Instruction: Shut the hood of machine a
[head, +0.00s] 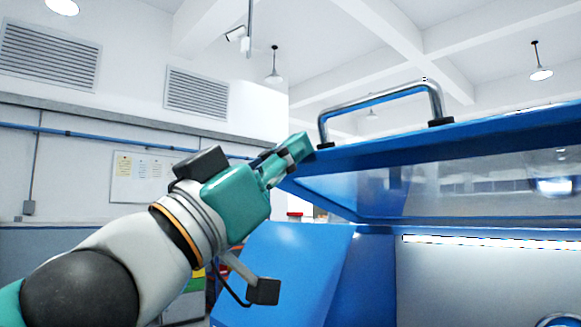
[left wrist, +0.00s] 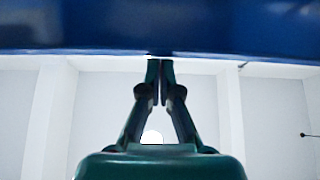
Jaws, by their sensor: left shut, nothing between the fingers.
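The blue hood (head: 480,138) of the machine is raised, with a clear window (head: 420,190) below its blue edge and a metal bar handle (head: 385,97) on top. The machine's blue body (head: 290,270) stands below it, and its light interior shows under the hood. My left gripper (head: 303,145) is shut and empty, its fingertips at the hood's left front corner, close to the handle's left foot. In the left wrist view the shut fingertips (left wrist: 159,62) reach the lower edge of the blue hood (left wrist: 160,28). I cannot tell whether they touch it. My right gripper is out of view.
A lit strip (head: 480,243) runs inside the machine under the hood. A wall with vents (head: 197,93), a blue pipe and a notice board (head: 140,177) is far behind. The space left of the hood holds only my left arm.

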